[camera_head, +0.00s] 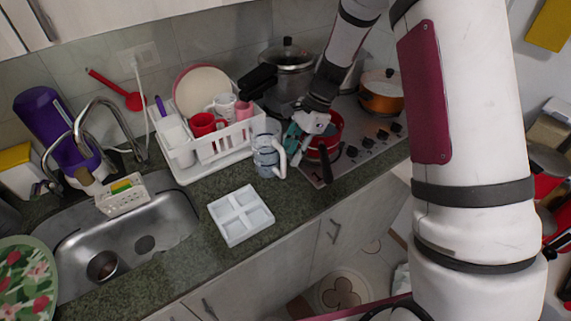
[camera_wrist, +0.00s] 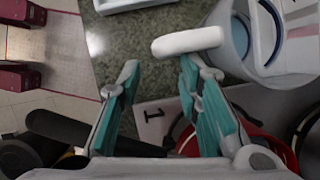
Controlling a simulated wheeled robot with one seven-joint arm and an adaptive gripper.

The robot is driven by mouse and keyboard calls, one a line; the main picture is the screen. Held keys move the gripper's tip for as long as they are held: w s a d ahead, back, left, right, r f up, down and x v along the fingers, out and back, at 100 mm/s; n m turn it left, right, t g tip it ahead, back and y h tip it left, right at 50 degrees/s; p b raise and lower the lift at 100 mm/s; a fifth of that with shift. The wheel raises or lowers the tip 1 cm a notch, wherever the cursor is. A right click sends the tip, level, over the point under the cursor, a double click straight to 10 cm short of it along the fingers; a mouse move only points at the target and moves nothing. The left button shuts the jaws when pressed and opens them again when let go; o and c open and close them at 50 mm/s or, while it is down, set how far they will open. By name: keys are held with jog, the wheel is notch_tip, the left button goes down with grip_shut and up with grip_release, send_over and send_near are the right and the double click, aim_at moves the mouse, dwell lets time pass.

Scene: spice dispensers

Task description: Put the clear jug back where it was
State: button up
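The clear jug (camera_head: 266,158), bluish with a white handle, stands upright on the counter between the dish rack and the stove. It also shows at the upper right of the wrist view (camera_wrist: 240,38), partly cut off by the frame. Its handle (camera_wrist: 190,42) reaches left across the front of my right-hand finger and toward the gap. My gripper (camera_wrist: 158,72) is open, its teal-padded fingers apart, with nothing held between them. In the head view my gripper (camera_head: 297,139) is just right of the jug, beside the handle, above the stove's left edge.
A white dish rack (camera_head: 185,176) with mugs and plates stands behind and left. A white four-compartment tray (camera_head: 241,215) lies in front of it. A red pan (camera_head: 334,128) with a dark handle is on the stove, close under my gripper. Bare counter surrounds the tray.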

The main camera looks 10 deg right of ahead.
jog(key=s+d+r+n+t+h, duration=0.1)
jog(key=s+r+n, duration=0.3)
jog(key=r, duration=0.5)
jog(key=s+d+r+n+t+h, duration=0.1)
jog(key=s+d+r+n, duration=0.3)
jog(key=r, duration=0.6)
jog(key=s+r+n+t+h, duration=0.1)
jog(key=s+r+n+t, duration=0.1)
jog(key=s, duration=0.6)
jog(key=s+r+n+t+h, duration=0.1)
jog(key=s+r+n, duration=0.3)
jog(key=s, duration=0.5)
jog(key=shift+d+r+n+t+h+b, duration=0.3)
jog(key=shift+d+n+t+b, duration=0.1)
jog(key=shift+n+t, duration=0.35)
jog(key=shift+s, duration=0.1)
